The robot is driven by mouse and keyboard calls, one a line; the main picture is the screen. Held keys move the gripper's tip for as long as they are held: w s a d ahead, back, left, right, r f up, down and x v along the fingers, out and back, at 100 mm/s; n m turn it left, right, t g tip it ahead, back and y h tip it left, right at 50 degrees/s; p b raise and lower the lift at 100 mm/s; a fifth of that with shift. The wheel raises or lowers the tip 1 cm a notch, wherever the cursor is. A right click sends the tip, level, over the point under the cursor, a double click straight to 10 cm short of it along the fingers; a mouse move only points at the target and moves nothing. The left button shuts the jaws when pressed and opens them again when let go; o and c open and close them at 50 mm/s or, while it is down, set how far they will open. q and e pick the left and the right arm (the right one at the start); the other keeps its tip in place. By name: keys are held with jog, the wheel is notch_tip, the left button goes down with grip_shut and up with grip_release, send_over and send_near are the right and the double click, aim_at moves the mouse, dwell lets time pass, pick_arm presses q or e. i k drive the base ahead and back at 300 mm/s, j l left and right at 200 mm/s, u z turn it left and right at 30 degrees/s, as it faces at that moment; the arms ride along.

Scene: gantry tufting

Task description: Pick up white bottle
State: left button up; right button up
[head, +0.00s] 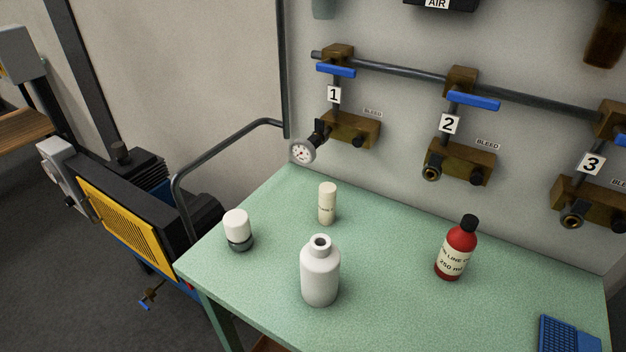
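The white bottle (320,277) stands upright near the front of the green table (400,320), left of the table's middle. It has a rounded shoulder and a short neck with a dark open mouth and no cap on it. Nothing touches it. Neither of my grippers is in the head view.
Behind it stands a small cream labelled tube (327,203). A white-topped jar with a dark base (238,229) is to the left, a red bottle (456,250) to the right. A blue object (568,335) lies front right. Valves and a gauge (302,151) line the wall.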

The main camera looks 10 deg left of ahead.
aim_at(320, 258)
jog(key=k+l, duration=0.35)
jog(key=k, duration=0.15)
jog(key=k+l, duration=0.35)
jog(key=k, duration=0.15)
jog(key=k+l, duration=0.3)
jog(key=k, duration=0.2)
